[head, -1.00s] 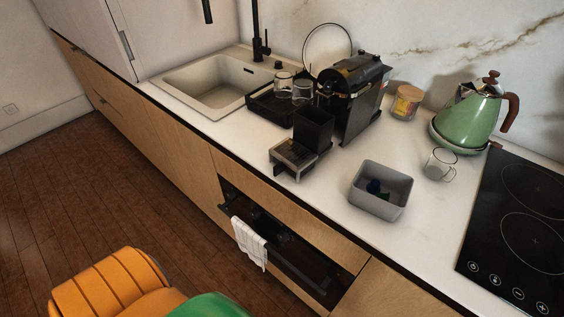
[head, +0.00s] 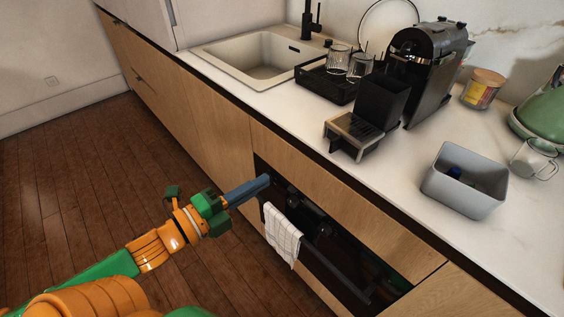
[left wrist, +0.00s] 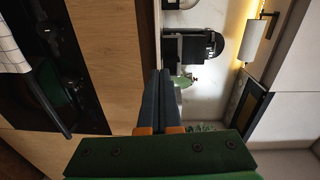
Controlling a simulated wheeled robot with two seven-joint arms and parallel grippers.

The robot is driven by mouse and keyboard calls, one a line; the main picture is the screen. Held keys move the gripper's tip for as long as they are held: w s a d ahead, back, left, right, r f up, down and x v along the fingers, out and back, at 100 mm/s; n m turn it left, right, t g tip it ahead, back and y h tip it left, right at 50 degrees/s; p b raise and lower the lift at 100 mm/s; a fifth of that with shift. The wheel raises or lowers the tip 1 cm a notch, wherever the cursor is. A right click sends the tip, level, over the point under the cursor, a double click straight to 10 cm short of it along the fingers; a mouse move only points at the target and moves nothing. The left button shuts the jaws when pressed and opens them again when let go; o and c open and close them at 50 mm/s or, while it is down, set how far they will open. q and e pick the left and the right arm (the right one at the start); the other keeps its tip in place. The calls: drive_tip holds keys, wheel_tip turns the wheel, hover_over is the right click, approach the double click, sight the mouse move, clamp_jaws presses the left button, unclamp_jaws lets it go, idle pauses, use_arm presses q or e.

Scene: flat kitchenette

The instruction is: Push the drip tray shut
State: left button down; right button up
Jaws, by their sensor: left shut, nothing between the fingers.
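The drip tray (head: 352,132), dark with a metallic grille top, sticks out from the front of the black coffee machine (head: 432,70) toward the counter's front edge. A black container (head: 381,100) stands between the tray's front part and the machine. My left gripper (head: 266,180) is shut and empty, in front of the cabinets, lower than the counter top and left of the tray, apart from it. Its shut fingers also show in the left wrist view (left wrist: 160,80); a dark object beyond them there is unclear. My right gripper is not in view.
A grey bin (head: 465,180) stands on the counter right of the tray, with a jar (head: 482,88), a glass mug (head: 534,158) and a green kettle (head: 545,112) beyond. A black rack (head: 325,82) holds glasses. A towel (head: 282,235) hangs on the oven below.

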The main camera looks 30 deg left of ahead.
sight(331, 148)
use_arm(q)
drive_tip(key=shift+m+h, duration=0.7)
drive_tip(key=shift+m, duration=0.1)
drive_tip(key=w+d, duration=0.2)
drive_tip(key=w, duration=0.1)
drive_tip(key=w+d+r+p, duration=0.1)
drive_tip(key=w+d, duration=0.2)
drive_tip(key=w, duration=0.1)
drive_tip(key=w+d+r, duration=0.1)
drive_tip(key=w+d, duration=0.1)
drive_tip(key=w, duration=0.2)
drive_tip(key=shift+d+r, duration=0.15)
drive_tip(key=shift+d, duration=0.2)
drive_tip(key=shift+w+d, duration=0.25)
drive_tip(key=shift+w, duration=0.2)
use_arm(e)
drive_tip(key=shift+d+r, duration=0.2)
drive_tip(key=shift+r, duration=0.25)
